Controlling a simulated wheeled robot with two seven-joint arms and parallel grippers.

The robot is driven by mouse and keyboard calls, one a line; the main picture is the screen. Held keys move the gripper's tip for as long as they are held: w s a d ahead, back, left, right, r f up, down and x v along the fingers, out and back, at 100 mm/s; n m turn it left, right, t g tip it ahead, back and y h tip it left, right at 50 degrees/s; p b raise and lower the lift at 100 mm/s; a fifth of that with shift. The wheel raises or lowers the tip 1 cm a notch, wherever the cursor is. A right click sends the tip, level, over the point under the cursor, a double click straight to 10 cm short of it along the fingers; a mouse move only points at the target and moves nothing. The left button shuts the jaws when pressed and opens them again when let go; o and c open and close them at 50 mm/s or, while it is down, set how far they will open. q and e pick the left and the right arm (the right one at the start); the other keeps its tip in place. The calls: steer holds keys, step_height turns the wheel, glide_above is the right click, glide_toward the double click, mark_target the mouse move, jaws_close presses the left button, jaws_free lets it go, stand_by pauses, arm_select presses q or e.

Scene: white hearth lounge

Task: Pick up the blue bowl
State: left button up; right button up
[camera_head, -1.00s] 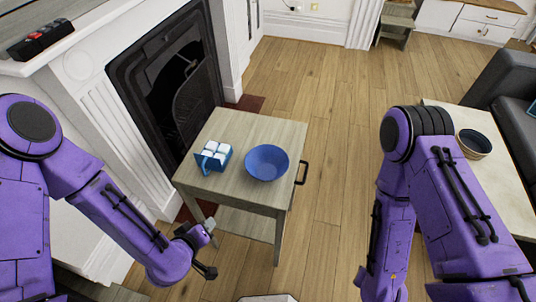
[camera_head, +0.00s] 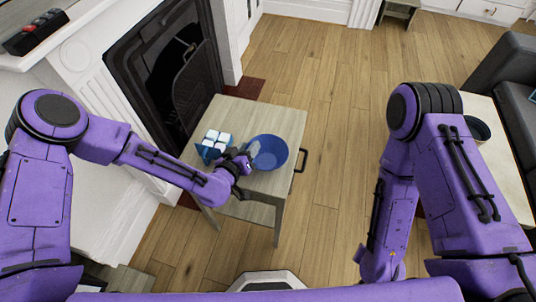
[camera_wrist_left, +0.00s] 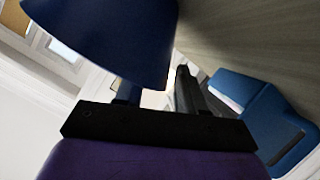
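The blue bowl (camera_head: 270,153) stands upright on the small wooden side table (camera_head: 272,118). My left gripper (camera_head: 247,160) is at the bowl's left rim, and its near parts hide some of that rim. In the left wrist view the bowl (camera_wrist_left: 110,35) fills the upper left and covers much of one finger. The other finger shows beside it, with a gap between the two, so my left gripper (camera_wrist_left: 155,95) is open. I cannot tell whether the fingers touch the bowl. My right arm shows at the right, but its gripper is out of view.
A blue holder (camera_head: 206,152) with several white items stands just left of the bowl, close to my left gripper; the holder also shows in the left wrist view (camera_wrist_left: 255,110). A fireplace (camera_head: 160,70) stands behind left. A pale table (camera_head: 490,150) with another bowl (camera_head: 478,128) is at the right.

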arm_select(q)
jaws_close()
